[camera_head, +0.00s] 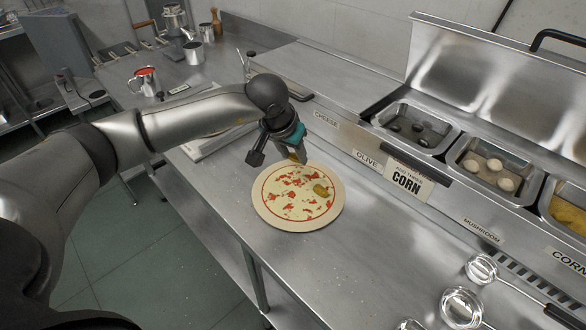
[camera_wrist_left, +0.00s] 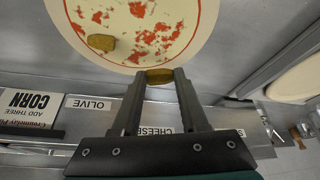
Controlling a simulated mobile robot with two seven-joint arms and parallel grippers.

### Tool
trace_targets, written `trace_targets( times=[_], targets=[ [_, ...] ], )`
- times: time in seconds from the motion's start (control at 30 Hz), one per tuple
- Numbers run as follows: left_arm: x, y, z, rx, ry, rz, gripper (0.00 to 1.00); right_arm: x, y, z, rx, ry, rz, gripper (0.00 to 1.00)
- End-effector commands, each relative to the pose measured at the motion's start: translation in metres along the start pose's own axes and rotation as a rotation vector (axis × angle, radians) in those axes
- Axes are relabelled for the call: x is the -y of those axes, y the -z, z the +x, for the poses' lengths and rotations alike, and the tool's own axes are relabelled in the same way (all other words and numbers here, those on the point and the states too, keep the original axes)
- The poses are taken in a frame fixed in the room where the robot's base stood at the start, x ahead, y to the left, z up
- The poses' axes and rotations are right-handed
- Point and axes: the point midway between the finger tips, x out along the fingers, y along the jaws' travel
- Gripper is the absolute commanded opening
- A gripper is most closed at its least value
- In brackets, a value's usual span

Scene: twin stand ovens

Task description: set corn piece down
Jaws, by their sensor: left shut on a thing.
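My left gripper (camera_head: 297,156) is above the far edge of the pizza (camera_head: 286,193). In the left wrist view the gripper (camera_wrist_left: 160,76) is shut on a yellow-brown corn piece (camera_wrist_left: 159,77), held between its fingertips beside the pizza rim. The pizza has a pale crust, a red sauce ring, white cheese and scattered red bits. One corn piece (camera_head: 321,190) lies on its right part; it also shows in the left wrist view (camera_wrist_left: 101,43). Whether the held piece touches the pizza cannot be told. My right gripper is not in view.
A sign reading CORN (camera_head: 408,181) stands right of the pizza. Behind it are topping bins of olives (camera_head: 418,129), mushrooms (camera_head: 489,174) and corn (camera_head: 568,214). Metal ladles (camera_head: 462,306) lie at the front right. The counter in front of the pizza is clear.

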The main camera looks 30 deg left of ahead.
Motion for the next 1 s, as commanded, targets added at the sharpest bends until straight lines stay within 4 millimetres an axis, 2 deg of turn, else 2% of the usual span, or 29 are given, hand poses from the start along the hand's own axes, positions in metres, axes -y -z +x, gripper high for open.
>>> trace_targets(
  times=[0.17, 0.4, 0.77, 0.8, 1.0],
  targets=[
    [0.000, -0.006, 0.012, 0.002, 0.000, 0.000, 0.12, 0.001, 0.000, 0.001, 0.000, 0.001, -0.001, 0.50],
    [0.000, -0.019, 0.042, 0.001, 0.000, 0.001, 0.12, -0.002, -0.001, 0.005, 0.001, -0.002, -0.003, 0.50],
    [0.000, -0.020, 0.045, -0.001, 0.000, 0.001, 0.12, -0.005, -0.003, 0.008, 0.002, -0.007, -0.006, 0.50],
    [0.000, -0.020, 0.045, 0.000, 0.000, 0.001, 0.45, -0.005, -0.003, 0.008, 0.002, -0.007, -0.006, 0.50],
    [0.000, -0.020, 0.044, 0.000, 0.000, 0.000, 0.68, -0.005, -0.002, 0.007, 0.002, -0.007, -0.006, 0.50]
  ],
)
